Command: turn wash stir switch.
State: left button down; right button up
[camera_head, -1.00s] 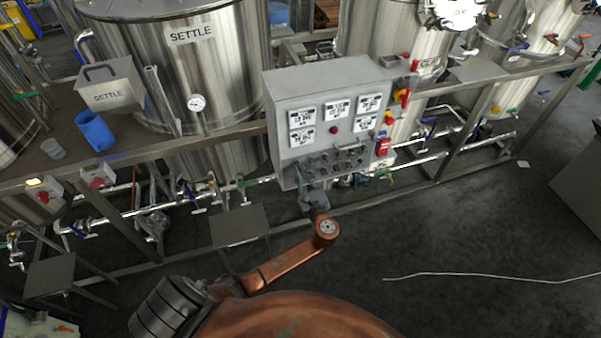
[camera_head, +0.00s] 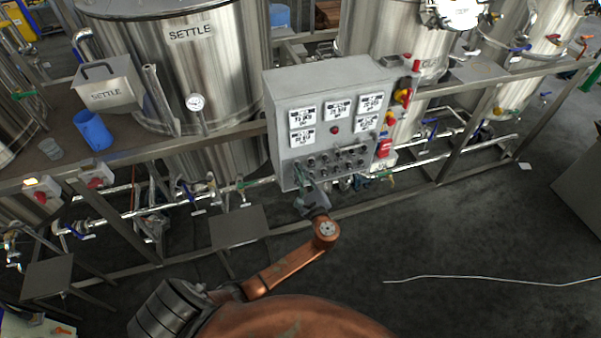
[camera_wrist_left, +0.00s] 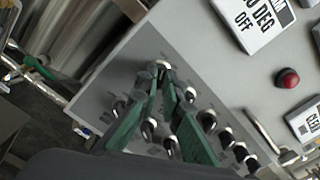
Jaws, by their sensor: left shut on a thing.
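A grey control box (camera_head: 281,128) stands in front of the tanks, with rows of small switch knobs on the lower part of its face. My left gripper (camera_head: 302,178) is at the lower left of these rows. In the left wrist view, the green fingers of my left gripper (camera_wrist_left: 161,78) are shut on one metal switch knob (camera_wrist_left: 163,65) at the corner of the rows. Other knobs (camera_wrist_left: 209,120) stand close beside the fingers. The labels of the switches are too small to read. My right gripper is not in view.
White displays (camera_head: 337,109) and a red button (camera_head: 336,130) sit above the switches. Yellow and red switches (camera_head: 402,97) are on the box's right side. A steel tank marked SETTLE (camera_head: 225,85) stands behind. Floor at the right is mostly clear.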

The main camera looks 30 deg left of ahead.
pick_arm(q)
jog(key=shift+d, duration=0.1)
jog(key=c, duration=2.1)
grip_release()
jog(key=v, duration=1.2)
